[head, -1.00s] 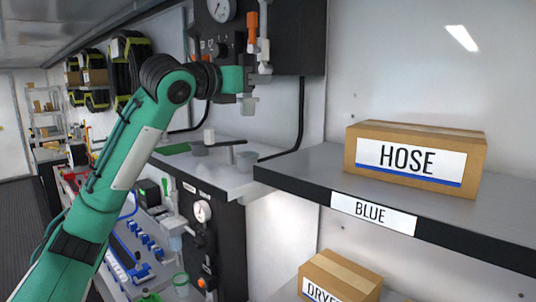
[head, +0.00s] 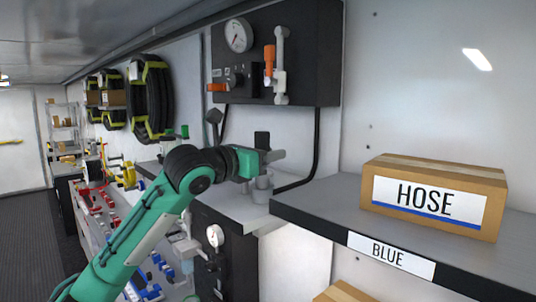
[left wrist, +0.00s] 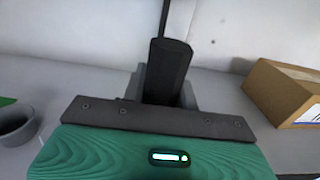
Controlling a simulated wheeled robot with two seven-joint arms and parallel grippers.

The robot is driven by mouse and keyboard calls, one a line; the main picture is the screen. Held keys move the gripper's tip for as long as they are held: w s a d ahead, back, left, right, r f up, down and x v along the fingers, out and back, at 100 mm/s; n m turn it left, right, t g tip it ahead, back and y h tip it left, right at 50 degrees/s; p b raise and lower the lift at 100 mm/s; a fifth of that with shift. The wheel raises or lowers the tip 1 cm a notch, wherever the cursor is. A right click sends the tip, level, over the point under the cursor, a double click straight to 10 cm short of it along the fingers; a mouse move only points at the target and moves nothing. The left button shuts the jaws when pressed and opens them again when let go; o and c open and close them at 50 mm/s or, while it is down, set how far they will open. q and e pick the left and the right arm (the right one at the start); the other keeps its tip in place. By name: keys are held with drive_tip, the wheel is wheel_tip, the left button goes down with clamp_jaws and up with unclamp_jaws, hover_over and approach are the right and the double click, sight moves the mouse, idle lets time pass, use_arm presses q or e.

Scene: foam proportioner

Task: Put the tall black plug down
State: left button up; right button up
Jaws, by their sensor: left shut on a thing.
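The tall black plug (head: 262,140) stands upright at my left gripper (head: 268,160) in the head view, just above the grey counter. In the left wrist view the plug (left wrist: 168,72) rises between the grey fingers of the left gripper (left wrist: 162,88), which is shut on it. Its lower end is hidden behind the gripper's dark front edge, so I cannot tell whether it touches the counter. My right gripper is in neither view.
A grey cup (head: 262,191) stands on the counter (head: 235,207) close to the gripper. The grey shelf labelled BLUE (head: 320,207) juts out at right, bearing the HOSE box (head: 433,195). A black gauge panel (head: 310,50) hangs on the wall above.

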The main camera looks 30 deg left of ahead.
use_arm(q)
drive_tip(key=shift+f, duration=0.3)
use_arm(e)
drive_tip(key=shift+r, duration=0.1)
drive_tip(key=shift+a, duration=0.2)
use_arm(q)
drive_tip(key=shift+f, duration=0.2)
drive_tip(key=o, duration=1)
drive_tip(key=shift+o, duration=0.2)
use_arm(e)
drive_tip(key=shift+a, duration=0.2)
